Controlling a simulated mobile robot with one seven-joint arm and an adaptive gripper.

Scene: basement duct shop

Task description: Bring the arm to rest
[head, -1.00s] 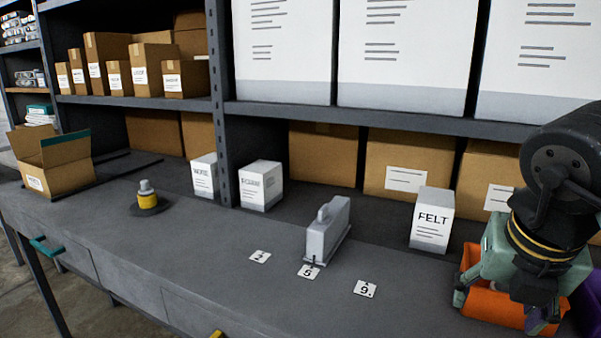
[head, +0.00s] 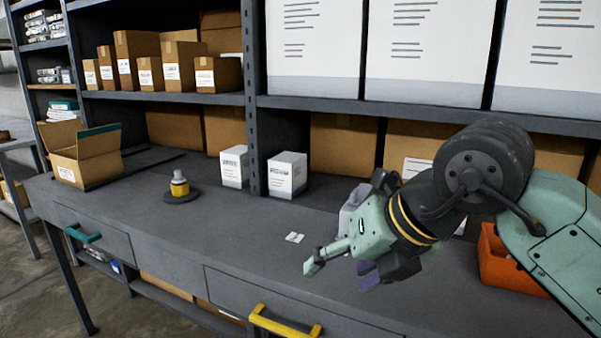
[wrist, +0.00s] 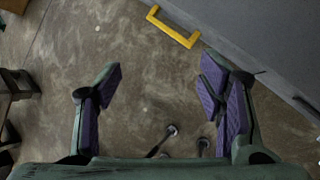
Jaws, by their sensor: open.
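My gripper (head: 338,264) is raised over the front right part of the grey workbench (head: 190,235) in the head view, with its fingers toward the lower left. In the wrist view my gripper (wrist: 162,88) has its two purple-padded fingers spread wide, with nothing between them. That view looks down on bare concrete floor (wrist: 145,60) beside the bench front. The arm crosses the right side of the head view and hides much of the bench there. A grey metal piece (head: 350,212) is partly hidden behind my gripper.
An orange bin (head: 503,268) is partly behind my arm. A yellow-and-grey item (head: 180,186), an open carton (head: 85,160) and white boxes (head: 287,175) stand on the bench. A yellow drawer handle (head: 283,323) sticks out in front. The left bench top has free room.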

